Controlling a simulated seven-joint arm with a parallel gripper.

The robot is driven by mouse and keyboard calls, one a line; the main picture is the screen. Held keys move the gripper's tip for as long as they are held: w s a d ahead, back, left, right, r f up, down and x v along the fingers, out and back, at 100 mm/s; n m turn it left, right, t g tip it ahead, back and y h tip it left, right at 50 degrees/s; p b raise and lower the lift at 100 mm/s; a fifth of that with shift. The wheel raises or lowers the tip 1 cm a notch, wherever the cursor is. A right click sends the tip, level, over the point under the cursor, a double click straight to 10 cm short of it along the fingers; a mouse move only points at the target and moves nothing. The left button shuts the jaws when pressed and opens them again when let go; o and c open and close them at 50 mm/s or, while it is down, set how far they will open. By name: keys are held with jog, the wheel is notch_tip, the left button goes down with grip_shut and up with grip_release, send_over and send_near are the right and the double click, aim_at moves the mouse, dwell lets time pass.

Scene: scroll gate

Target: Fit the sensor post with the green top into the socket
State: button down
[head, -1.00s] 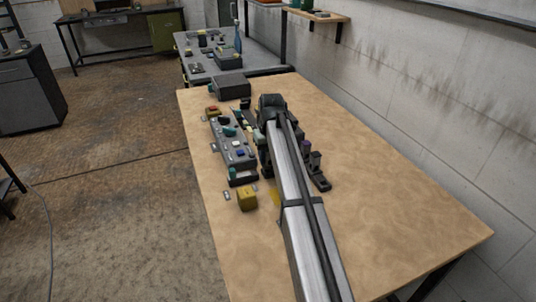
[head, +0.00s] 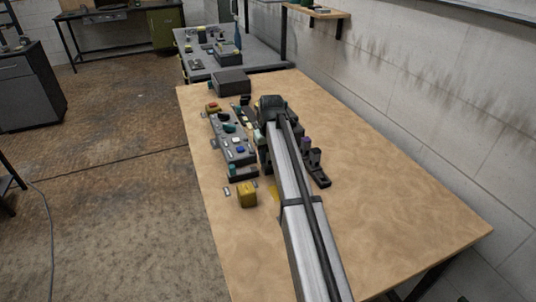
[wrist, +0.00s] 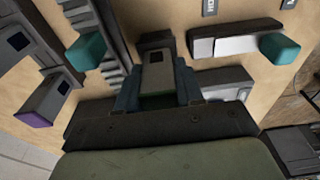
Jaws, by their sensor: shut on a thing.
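My gripper (wrist: 157,92) is shut on a grey sensor post (wrist: 157,74) with a small dark window, in the wrist view. A strip of green shows at the post's near end between the fingers. The post's far end points at a dark block (wrist: 155,38), which may be the socket; I cannot tell whether it touches or is inside. In the head view my arm hides the held post and most of the gripper (head: 268,135). Another grey post with a purple top (wrist: 35,119) lies to the left in the wrist view; its purple top also shows in the head view (head: 306,142).
A grey panel with coloured buttons (head: 236,148) and a yellow block (head: 247,194) lie left of my arm. A dark box (head: 231,82) stands at the far end. Teal-tipped parts (wrist: 88,50) flank the held post. The table's right side is bare.

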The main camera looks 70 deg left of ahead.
jog(key=shift+f, duration=0.25)
dwell(0.3)
jog(key=c, duration=0.6)
grip_release()
jog(key=shift+c, duration=0.2)
jog(key=shift+o, duration=0.5)
jog(key=o, duration=0.4)
jog(key=shift+r, duration=0.1)
jog(key=shift+r, duration=3.4)
